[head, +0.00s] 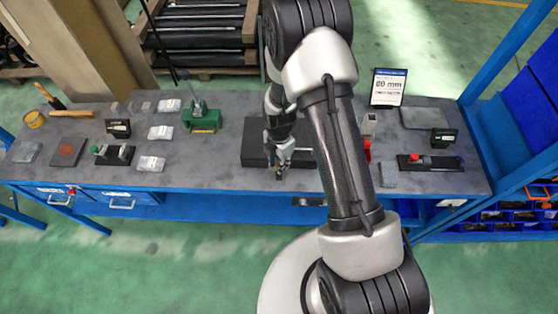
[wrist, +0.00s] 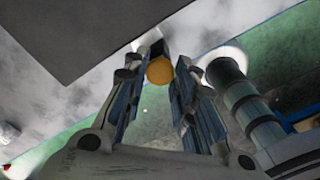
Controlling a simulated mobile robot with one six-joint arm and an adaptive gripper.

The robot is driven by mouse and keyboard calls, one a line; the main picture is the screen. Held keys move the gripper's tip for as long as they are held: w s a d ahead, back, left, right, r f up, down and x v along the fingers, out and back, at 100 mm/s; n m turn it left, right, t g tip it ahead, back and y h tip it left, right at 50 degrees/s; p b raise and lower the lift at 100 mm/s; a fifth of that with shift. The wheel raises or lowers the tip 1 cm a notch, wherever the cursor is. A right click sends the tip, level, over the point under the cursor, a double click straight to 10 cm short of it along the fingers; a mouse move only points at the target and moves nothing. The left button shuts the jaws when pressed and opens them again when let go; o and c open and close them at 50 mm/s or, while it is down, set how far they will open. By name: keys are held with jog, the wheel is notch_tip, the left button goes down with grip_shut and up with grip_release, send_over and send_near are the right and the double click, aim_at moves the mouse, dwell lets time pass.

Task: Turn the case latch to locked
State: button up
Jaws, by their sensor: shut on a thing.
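The dark flat case (head: 255,156) lies on the grey bench near its front edge, partly hidden behind my arm. It also shows as a dark slab at the upper left of the wrist view (wrist: 85,30). My gripper (head: 281,173) points down at the case's front side. In the wrist view my gripper (wrist: 159,75) has its fingers closed around a small part with a round orange face, which looks like the case latch (wrist: 160,70). A dark block shows just behind the orange face. Which way the latch is turned cannot be made out.
The bench's left side holds a green device (head: 202,120), several pale packets and a black-and-green tool (head: 112,154). A sign (head: 388,87) stands behind to the right. A dark fixture with a red knob (head: 430,162) lies at the right. The bench front edge is close to my gripper.

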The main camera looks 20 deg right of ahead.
jog(key=shift+m+b, duration=0.3)
jog(key=shift+m, duration=0.1)
jog(key=m+b, duration=0.1)
jog(key=m, duration=0.1)
jog(key=shift+f+m+b, duration=0.1)
jog(key=shift+m+b, duration=0.25)
jog(key=shift+m, duration=0.05)
jog(key=m+b, duration=0.2)
jog(key=m, duration=0.3)
jog(key=m+b, duration=0.2)
jog(key=m, duration=0.3)
jog(key=shift+m+b, duration=0.6)
jog(key=shift+m, duration=1.4)
jog(key=o, duration=1.1)
